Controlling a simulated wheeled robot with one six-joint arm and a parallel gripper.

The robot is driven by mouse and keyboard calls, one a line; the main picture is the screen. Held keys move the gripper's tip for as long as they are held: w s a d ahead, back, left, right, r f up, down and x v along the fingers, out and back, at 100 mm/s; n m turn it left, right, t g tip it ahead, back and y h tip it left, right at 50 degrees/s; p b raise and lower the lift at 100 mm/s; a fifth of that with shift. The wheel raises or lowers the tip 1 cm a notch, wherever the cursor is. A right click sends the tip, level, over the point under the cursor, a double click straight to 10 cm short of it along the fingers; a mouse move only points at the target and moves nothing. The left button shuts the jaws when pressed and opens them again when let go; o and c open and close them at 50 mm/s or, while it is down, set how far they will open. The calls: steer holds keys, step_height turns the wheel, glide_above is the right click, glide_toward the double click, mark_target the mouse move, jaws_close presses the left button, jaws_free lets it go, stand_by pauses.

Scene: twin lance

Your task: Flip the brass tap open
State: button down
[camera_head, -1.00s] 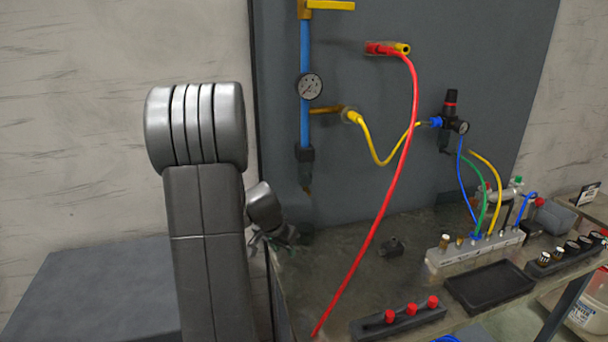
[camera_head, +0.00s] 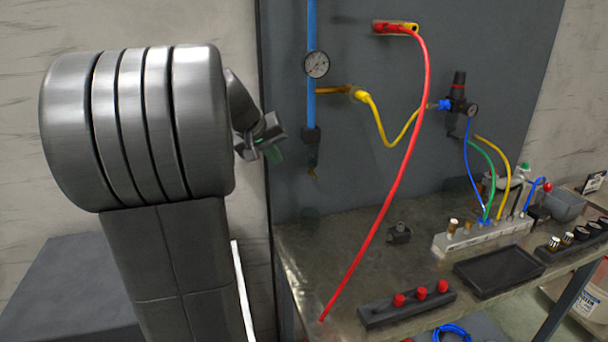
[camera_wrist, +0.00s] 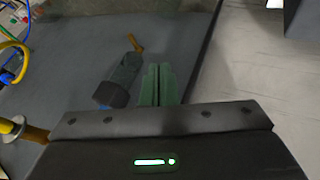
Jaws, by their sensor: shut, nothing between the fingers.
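A small brass tap (camera_head: 314,173) hangs at the lower end of the dark fitting (camera_head: 311,144) under the blue pipe. In the wrist view the brass tap (camera_wrist: 135,43) shows as a small lever at the far end of the dark fitting (camera_wrist: 119,82). My gripper (camera_head: 272,153) is left of the fitting in the head view, apart from it. In the wrist view my gripper (camera_wrist: 159,72) has its green fingers together and empty, just right of the fitting. The tap's lever is small and its exact position is hard to tell.
A gauge (camera_head: 316,64) and a yellow hose (camera_head: 375,115) sit above the tap. A red hose (camera_head: 388,210) runs down to the workbench (camera_head: 340,245). A manifold (camera_head: 480,236) and black tray (camera_head: 498,271) stand at right. The panel around the tap is clear.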

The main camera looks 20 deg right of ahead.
mark_target(313, 174)
steer(key=w+d+f+p, duration=0.1)
steer(key=w+d+f, duration=0.2)
steer(key=d+f, duration=0.5)
steer(key=shift+w+d+p, duration=0.15)
steer(key=shift+d+p, duration=0.25)
steer(key=shift+d, duration=0.1)
